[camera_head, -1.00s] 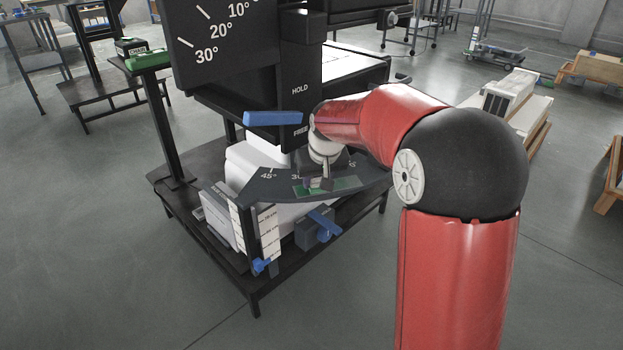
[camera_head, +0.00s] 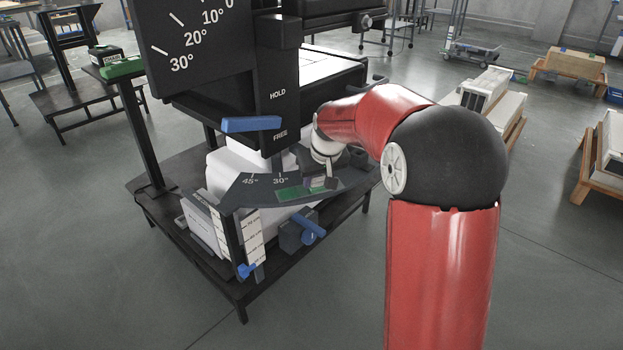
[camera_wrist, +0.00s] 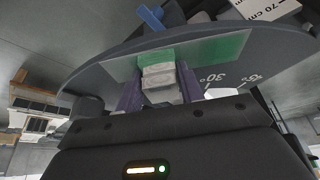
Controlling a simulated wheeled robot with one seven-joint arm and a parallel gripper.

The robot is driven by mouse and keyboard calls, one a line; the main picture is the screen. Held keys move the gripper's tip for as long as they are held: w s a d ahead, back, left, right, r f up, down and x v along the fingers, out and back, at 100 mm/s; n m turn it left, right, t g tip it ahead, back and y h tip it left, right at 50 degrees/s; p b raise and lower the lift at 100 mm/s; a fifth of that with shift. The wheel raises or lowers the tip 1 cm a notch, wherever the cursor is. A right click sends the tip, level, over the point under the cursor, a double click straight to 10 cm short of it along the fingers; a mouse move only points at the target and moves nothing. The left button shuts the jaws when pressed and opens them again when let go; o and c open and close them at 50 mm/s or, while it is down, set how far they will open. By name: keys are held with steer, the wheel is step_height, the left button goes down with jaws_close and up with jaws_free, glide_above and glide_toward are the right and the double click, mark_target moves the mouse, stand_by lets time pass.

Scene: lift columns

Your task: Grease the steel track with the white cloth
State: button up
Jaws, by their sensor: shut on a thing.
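The steel track appears as a flat strip (camera_head: 292,193) on a dark curved plate with degree marks. In the wrist view the strip (camera_wrist: 222,48) is green over its middle and right and grey at its left end. My gripper (camera_head: 325,182) is over the strip, right of the 30° mark in the head view. In the wrist view its purple fingers (camera_wrist: 158,88) are shut on the folded white cloth (camera_wrist: 158,76). The cloth lies at the strip and seems to touch it. The strip's surface under the cloth is hidden.
The plate (camera_head: 245,190) belongs to a black lift column with a blue lever (camera_head: 250,124) at HOLD/FREE. A blue-handled clamp (camera_head: 307,228) and a white scale (camera_head: 252,235) are below. A green box (camera_head: 122,67) stands on a post at left. Front floor is clear.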

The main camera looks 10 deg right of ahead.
mark_target(272, 196)
steer(key=shift+d+f, duration=0.2)
steer(key=shift+d, duration=1.1)
steer(key=shift+w+d+r+p, duration=0.1)
steer(key=shift+w+d+p, duration=0.1)
steer(key=shift+d, duration=0.65)
steer(key=shift+w+d+r+p, duration=0.1)
steer(key=shift+w+d+p, duration=0.05)
steer(key=shift+d, duration=0.7)
steer(key=shift+w+d+p, duration=0.15)
steer(key=shift+d+p, duration=0.05)
steer(key=shift+d, duration=0.65)
steer(key=shift+s+a+f+b, duration=0.1)
steer(key=shift+s+a+b, duration=0.05)
steer(key=shift+a, duration=0.95)
steer(key=shift+s+a+b, duration=0.2)
steer(key=shift+a, duration=0.85)
steer(key=shift+s+a+f+b, duration=0.1)
steer(key=shift+s+a+b, duration=0.05)
steer(key=shift+a, duration=0.95)
steer(key=shift+s+a+r+b, duration=0.1)
steer(key=shift+s+a, duration=0.2)
steer(key=shift+a, duration=1.75)
steer(key=shift+s+a+r+b, duration=0.15)
steer(key=shift+s+a, duration=0.1)
steer(key=shift+a, duration=1.85)
steer(key=shift+s+a+f+b, duration=0.1)
steer(key=shift+s+a, duration=0.2)
steer(key=shift+a, duration=1.75)
steer(key=shift+r, duration=0.15)
